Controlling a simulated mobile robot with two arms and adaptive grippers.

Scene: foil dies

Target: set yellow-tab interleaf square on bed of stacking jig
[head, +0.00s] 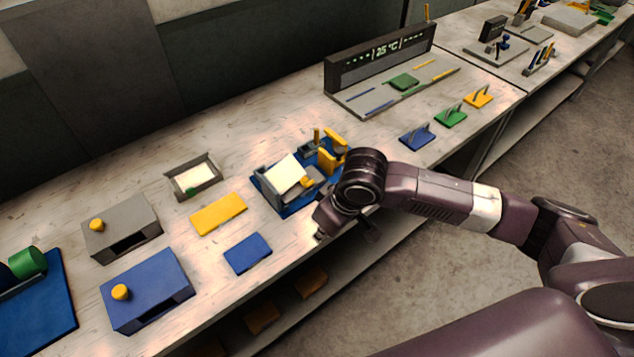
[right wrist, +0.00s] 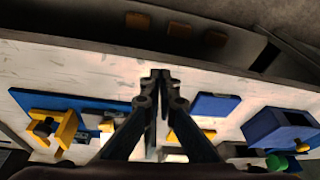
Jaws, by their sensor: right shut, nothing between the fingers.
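The stacking jig (head: 285,208) has a blue base, a grey wall on its left and yellow parts at its right end. The white interleaf (head: 287,174) lies over the jig's bed, with its yellow tab (head: 307,182) toward the front right. I cannot tell if it lies fully flat and square. My right gripper (head: 320,233) is just right of and in front of the jig, apart from the interleaf. In the right wrist view my right gripper (right wrist: 160,76) is shut and empty, and the jig (right wrist: 90,103) is partly hidden by my fingers. My left gripper is not in view.
A grey tray (head: 176,190) holds a white sheet with a green tab. Yellow (head: 218,214) and blue (head: 248,253) plates lie left of the jig, near grey (head: 130,225) and blue (head: 155,285) knobbed blocks. Small blue, green and yellow stands are at right. The bench's front edge is close.

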